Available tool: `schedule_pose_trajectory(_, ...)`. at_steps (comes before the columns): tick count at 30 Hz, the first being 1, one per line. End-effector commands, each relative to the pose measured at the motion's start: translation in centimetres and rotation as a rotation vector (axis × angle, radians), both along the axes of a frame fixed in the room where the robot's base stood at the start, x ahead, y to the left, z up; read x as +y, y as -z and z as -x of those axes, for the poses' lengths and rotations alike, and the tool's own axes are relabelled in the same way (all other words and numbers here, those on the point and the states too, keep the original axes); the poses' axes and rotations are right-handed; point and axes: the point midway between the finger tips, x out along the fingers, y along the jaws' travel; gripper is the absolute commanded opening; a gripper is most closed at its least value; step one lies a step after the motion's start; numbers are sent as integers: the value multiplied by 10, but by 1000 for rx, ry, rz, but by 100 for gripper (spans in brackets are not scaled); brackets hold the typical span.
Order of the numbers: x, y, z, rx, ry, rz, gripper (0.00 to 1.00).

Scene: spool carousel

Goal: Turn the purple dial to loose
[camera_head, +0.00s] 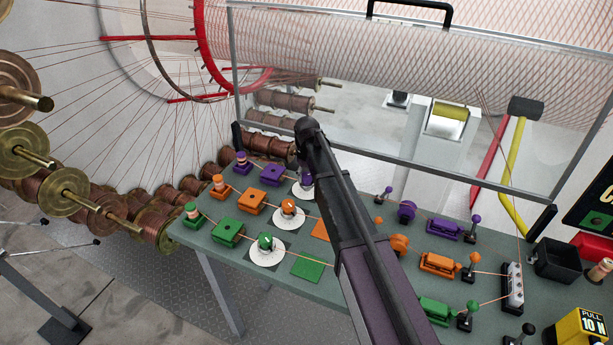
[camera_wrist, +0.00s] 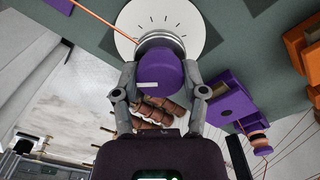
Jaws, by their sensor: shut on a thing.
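The purple dial (camera_wrist: 163,72) sits on a round white scale plate (camera_wrist: 127,22) with dark tick marks along its far side. A short white mark shows on the dial's left part. My gripper (camera_wrist: 161,84) has one finger on each side of the dial and is shut on it. In the head view, my gripper (camera_head: 304,164) is over the purple row, and my arm hides most of the dial. Part of its white plate (camera_head: 303,191) shows below. I cannot read any word on the scale.
An orange dial (camera_head: 289,207) and a green dial (camera_head: 265,241) stand nearer on the green table (camera_head: 214,254). A purple block (camera_head: 271,174) is left of my gripper. A clear guard panel (camera_head: 400,135) stands behind. Thin threads run along the rows.

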Motion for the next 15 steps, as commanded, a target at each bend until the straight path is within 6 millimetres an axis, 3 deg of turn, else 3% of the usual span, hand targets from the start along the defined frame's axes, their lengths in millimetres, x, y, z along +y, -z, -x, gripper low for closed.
schedule_pose_trajectory(15, -1, 0, 0, 1, -485, 1, 8)
